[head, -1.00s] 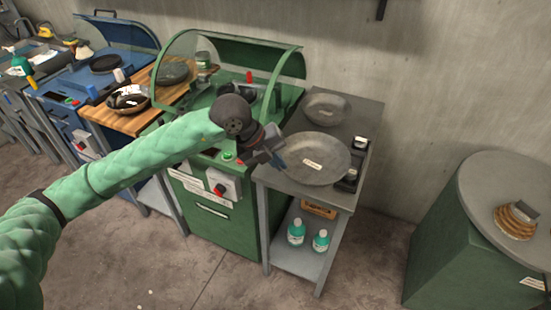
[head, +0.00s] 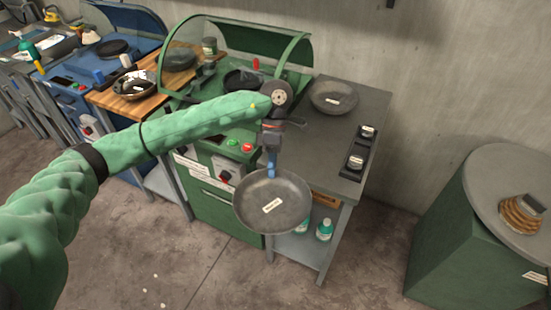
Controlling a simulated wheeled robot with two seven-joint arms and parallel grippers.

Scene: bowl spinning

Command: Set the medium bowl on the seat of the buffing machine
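My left gripper (head: 271,170) is shut on the far rim of a wide grey bowl (head: 290,212) with a white label too small to read. The bowl hangs in the air, tilted toward the camera, in front of the green machine and the grey table. A smaller grey bowl (head: 350,104), also labelled, rests on the table's back part. The green machine (head: 215,205) has a clear hood; a dark round seat (head: 238,80) shows under it, partly hidden by my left arm. Which bowl is the medium one cannot be read. My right gripper is not in view.
The grey table (head: 315,150) is bare at its front, with small labelled blocks in a dark tray (head: 356,160) at its right edge. A wooden table (head: 125,118) with bowls stands left, beside a blue machine (head: 75,85). A green drum (head: 450,220) stands right.

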